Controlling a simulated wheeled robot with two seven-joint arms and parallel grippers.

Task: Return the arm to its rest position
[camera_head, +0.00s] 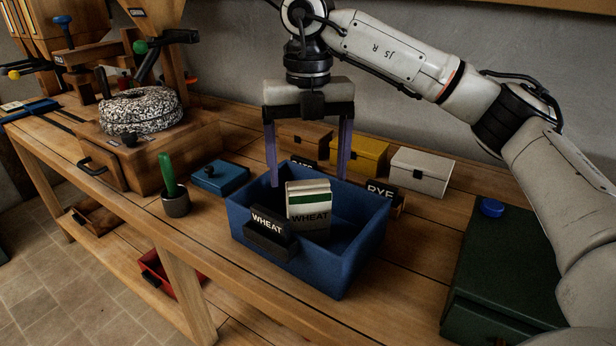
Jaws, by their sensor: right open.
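My right arm comes in from the right. Its gripper (308,180) points down over the blue bin (345,267), with two purple fingers spread wide apart and nothing between them at the tips. One finger ends at the bin's left rear side; the other's tip is near the rear rim. A white and green packet marked WHEAT (309,208) stands upright in the bin, just below and in front of the gripper. A black WHEAT sign (269,233) sits at the bin's front left. My left gripper does not show.
Behind the bin stand a brown box (305,136), a yellow box (358,155), a white box (421,172) and a RYE sign (382,192). A dark green case (509,268) lies right. A millstone (140,111), a blue box (220,176) and a cup (175,203) with a green handle are left.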

